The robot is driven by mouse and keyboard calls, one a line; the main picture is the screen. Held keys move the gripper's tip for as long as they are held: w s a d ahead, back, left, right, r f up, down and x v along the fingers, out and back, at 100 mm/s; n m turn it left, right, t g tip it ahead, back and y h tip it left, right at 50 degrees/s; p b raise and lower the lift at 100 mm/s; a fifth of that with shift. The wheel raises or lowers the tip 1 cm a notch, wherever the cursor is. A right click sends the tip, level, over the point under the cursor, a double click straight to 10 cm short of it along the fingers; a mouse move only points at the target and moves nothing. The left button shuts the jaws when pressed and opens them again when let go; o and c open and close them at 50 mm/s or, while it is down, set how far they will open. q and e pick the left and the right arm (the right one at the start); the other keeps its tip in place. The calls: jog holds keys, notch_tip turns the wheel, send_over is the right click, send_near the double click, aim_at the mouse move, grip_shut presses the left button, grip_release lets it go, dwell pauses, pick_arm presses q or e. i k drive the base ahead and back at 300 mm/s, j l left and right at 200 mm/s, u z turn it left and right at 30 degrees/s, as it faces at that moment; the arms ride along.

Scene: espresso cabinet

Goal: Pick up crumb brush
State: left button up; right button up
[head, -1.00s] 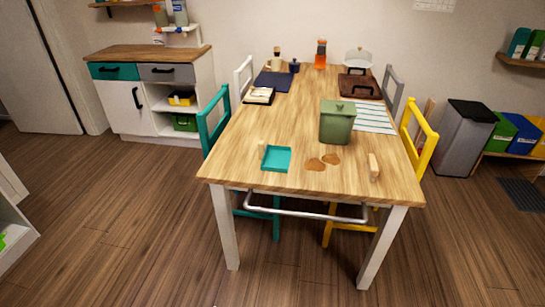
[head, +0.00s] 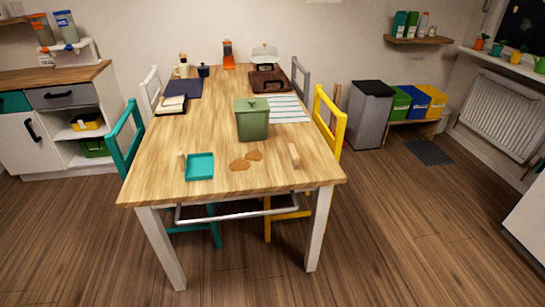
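A small wooden block-like thing, which looks like the crumb brush (head: 294,156), stands near the right front of the wooden table (head: 170,143). Its bristles cannot be made out at this distance. Two brown crumb patches (head: 247,160) lie flat to its left. A teal dustpan-like tray (head: 199,167) lies further left, with a small light handle at its left edge. Neither of my grippers is in the head view.
A green lidded bin (head: 252,120) stands behind the crumbs, beside a striped mat (head: 287,108). A yellow chair (head: 329,118) is at the table's right and a teal chair (head: 122,140) at its left. Floor (head: 400,240) is clear in front and to the right.

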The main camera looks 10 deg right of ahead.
aim_at(295, 159)
jog(key=i+l+u, duration=0.25)
jog(key=l+u, duration=0.2)
jog(key=l, duration=0.25)
jog(key=l+u, duration=0.25)
jog(key=l, duration=0.15)
jog(key=i, duration=0.05)
